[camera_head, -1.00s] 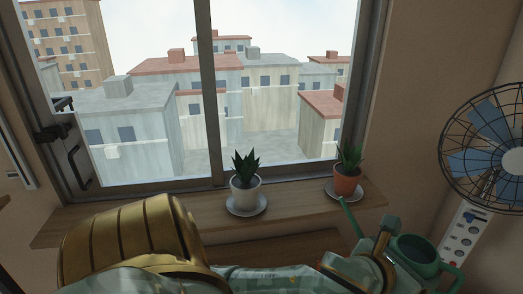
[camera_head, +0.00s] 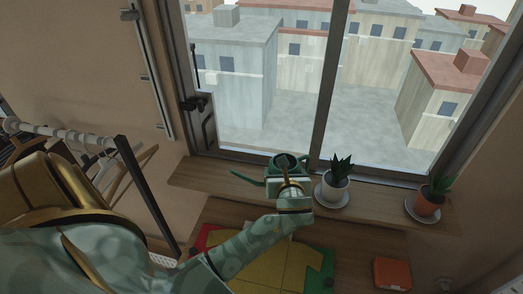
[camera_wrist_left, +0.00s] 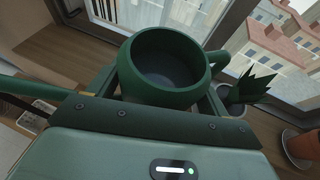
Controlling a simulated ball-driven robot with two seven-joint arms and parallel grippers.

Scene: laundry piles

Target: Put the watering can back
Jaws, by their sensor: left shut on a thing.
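The watering can (camera_head: 283,163) is dark green with an open round top and a thin spout pointing left. It is in my left gripper (camera_head: 287,182), over the window sill (camera_head: 222,180) and left of the white-potted plant. In the left wrist view the can (camera_wrist_left: 165,72) stands between the two fingers of my left gripper (camera_wrist_left: 165,98), with its open top towards the camera. Its handle is on the right side. I cannot tell whether the can's base touches the sill. My right gripper is not in view.
A plant in a white pot (camera_head: 334,188) on a saucer stands close right of the can. A terracotta-potted plant (camera_head: 428,202) stands farther right. A clothes rack (camera_head: 140,180) is at left. A red box (camera_head: 391,274) lies below right. The sill left of the can is clear.

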